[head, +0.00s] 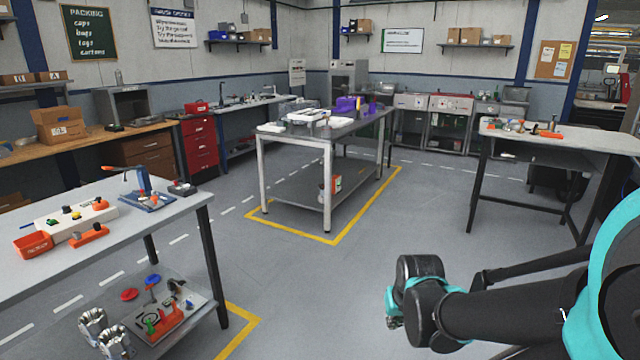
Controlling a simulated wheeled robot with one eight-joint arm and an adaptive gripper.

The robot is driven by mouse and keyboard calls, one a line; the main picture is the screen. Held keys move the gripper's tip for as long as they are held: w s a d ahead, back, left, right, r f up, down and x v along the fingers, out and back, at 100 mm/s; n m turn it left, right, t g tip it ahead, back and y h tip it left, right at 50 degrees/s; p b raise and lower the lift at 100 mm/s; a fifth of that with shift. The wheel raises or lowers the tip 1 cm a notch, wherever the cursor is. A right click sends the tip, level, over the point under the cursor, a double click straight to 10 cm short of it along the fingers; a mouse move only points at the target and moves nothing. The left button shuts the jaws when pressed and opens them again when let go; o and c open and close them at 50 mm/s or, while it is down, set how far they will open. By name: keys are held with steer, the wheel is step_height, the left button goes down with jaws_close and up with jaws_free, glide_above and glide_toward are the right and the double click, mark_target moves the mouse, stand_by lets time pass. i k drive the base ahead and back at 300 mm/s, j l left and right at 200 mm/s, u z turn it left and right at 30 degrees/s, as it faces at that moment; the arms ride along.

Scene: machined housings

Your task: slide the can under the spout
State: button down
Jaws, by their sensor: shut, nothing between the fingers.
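I cannot pick out the can with certainty, as the small items on the tables are too small to tell apart. No spout is clear either. A blue upright device (144,182) with an orange lever stands on a blue base on the left table (188,209); I cannot tell if it has a spout. My arm reaches in from the lower right over the floor, away from the tables. My gripper does not show in the head view.
A white block (62,226) with small parts and an orange bin (33,245) share the left table. A middle table (290,140) stands inside yellow floor lines, and another table (590,140) stands at right. The floor between them is clear.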

mark_target(326, 129)
steer(key=i, duration=4.2)
